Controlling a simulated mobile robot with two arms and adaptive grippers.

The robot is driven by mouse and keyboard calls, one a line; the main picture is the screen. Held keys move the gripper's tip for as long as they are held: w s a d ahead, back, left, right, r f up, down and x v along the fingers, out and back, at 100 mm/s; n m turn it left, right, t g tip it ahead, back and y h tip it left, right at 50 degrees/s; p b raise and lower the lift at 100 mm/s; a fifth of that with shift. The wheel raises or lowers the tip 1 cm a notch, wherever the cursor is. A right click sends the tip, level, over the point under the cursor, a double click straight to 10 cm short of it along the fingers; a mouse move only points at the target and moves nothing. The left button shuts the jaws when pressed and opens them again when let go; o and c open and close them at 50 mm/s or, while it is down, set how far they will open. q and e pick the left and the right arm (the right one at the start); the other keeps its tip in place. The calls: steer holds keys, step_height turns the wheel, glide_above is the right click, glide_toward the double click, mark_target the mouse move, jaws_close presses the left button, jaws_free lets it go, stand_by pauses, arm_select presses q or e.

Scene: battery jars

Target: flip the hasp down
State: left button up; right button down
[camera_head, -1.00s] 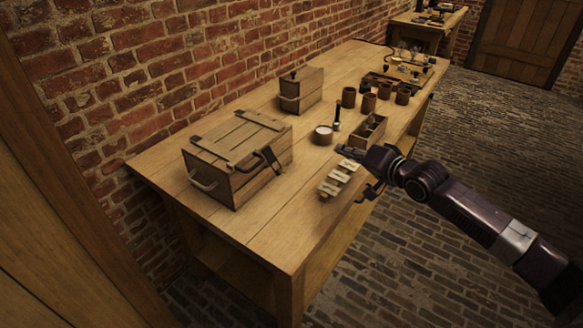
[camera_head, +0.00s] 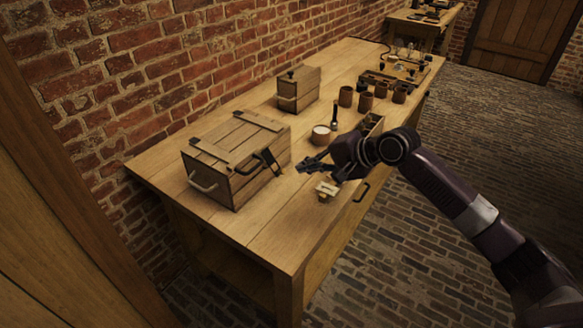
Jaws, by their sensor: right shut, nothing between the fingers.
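A closed wooden chest (camera_head: 236,158) with a plank lid stands at the near left of the table. A dark metal hasp (camera_head: 272,161) sits at the chest's right front edge and sticks out from it; its exact angle is hard to tell. My right gripper (camera_head: 304,167) is shut and empty. It is just to the right of the hasp in the picture, with a small gap between them. My left gripper is not in view.
A smaller wooden box (camera_head: 298,89) stands behind the chest. A pale tag (camera_head: 327,189) lies below my gripper.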

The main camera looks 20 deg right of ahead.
mark_target(285, 171)
steer(key=x, duration=0.5)
steer(key=shift+w+a+f, duration=0.15)
steer(key=shift+f, duration=0.1)
